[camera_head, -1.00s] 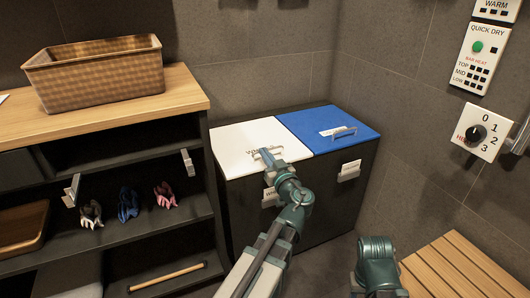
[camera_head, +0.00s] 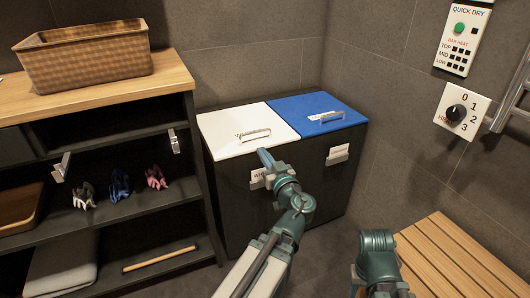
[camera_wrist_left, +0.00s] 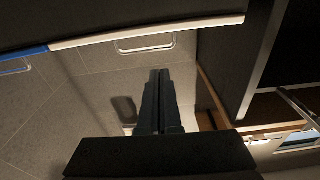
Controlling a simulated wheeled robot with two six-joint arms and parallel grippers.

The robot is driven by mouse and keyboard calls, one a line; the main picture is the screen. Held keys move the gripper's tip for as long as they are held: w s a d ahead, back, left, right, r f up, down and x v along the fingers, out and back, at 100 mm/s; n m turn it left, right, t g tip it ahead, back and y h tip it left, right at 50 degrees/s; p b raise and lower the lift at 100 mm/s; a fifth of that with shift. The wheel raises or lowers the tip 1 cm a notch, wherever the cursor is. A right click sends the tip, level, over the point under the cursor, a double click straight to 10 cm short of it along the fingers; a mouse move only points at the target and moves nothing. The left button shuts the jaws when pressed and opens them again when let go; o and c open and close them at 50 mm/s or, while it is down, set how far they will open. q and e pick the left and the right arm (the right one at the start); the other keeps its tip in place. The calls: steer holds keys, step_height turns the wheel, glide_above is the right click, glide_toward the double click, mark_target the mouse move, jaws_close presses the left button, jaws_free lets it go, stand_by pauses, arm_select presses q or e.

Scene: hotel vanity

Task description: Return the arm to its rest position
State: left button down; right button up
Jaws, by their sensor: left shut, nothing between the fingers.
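My left gripper (camera_head: 264,156) is in front of the white-lidded bin, its tip near the front edge of the white lid (camera_head: 236,120). Its fingers are shut with nothing between them, as the left wrist view shows (camera_wrist_left: 160,78). The lid is down and lies flat, with a metal handle (camera_head: 253,135) on top. My right arm (camera_head: 378,260) shows at the bottom, right of centre; its gripper is out of view.
A blue lid (camera_head: 318,105) is beside the white one. A shelf unit at the left holds a wicker basket (camera_head: 88,58) and several small cloths (camera_head: 120,186). A slatted wooden bench (camera_head: 455,265) is at the lower right. Wall controls (camera_head: 460,112) are at the right.

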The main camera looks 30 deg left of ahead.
arm_select(q)
steer(key=s+d+f+m+g+h+p, duration=0.5)
steer(key=s+d+f+g+h+p, duration=0.2)
steer(key=d+f, duration=0.3)
steer(key=s+d+f+m+g+h+p, duration=0.1)
steer(key=s+d+m+g+h+p, duration=0.3)
steer(key=d, duration=0.4)
steer(key=s+d+m+g+h+p, duration=0.1)
steer(key=s+d+m+h+p, duration=0.1)
steer(key=s+d+m, duration=0.4)
step_height(320, 180, up, 36)
steer(key=d+n+p, duration=0.1)
steer(key=p, duration=3.5)
steer(key=shift+n, duration=0.3)
steer(key=shift+s, duration=0.1)
